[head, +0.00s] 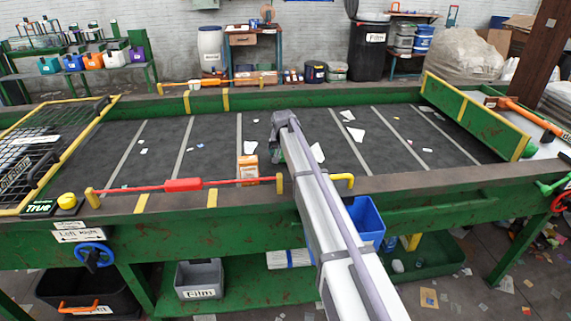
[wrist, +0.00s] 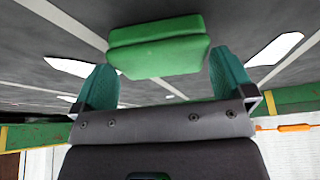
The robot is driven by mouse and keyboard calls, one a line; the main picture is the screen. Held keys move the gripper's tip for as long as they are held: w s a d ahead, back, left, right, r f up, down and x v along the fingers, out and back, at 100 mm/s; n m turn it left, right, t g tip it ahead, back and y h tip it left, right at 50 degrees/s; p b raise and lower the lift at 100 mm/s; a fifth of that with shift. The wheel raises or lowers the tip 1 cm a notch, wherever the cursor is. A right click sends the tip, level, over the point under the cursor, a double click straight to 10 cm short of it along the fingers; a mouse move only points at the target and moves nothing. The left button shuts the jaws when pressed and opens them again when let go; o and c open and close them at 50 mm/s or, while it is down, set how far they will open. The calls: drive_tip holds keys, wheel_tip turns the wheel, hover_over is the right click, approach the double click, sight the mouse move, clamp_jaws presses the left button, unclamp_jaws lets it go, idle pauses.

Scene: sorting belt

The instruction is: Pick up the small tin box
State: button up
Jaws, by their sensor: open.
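A green box with rounded edges (wrist: 158,45), which looks like the small tin box, lies on the dark belt in the wrist view. My gripper (wrist: 160,67) is open, with one teal finger towards each side of the box.
An orange carton (head: 248,168) stands on the belt just left of my gripper. White paper scraps (head: 356,134) lie to the right. A red bar (head: 183,185) runs along the near edge, and a green board (head: 475,115) crosses the right end. The belt's left part is mostly clear.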

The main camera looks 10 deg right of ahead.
drive_tip(key=x, duration=0.2)
drive_tip(key=shift+f+b, duration=0.35)
drive_tip(key=shift+b, duration=0.05)
drive_tip(key=shift+r, duration=0.3)
drive_tip(key=c, duration=0.6)
wheel_tip(320, 180, up, 10)
drive_tip(key=p, duration=1)
drive_tip(key=shift+r+p, duration=0.15)
drive_tip(key=shift+p, duration=0.25)
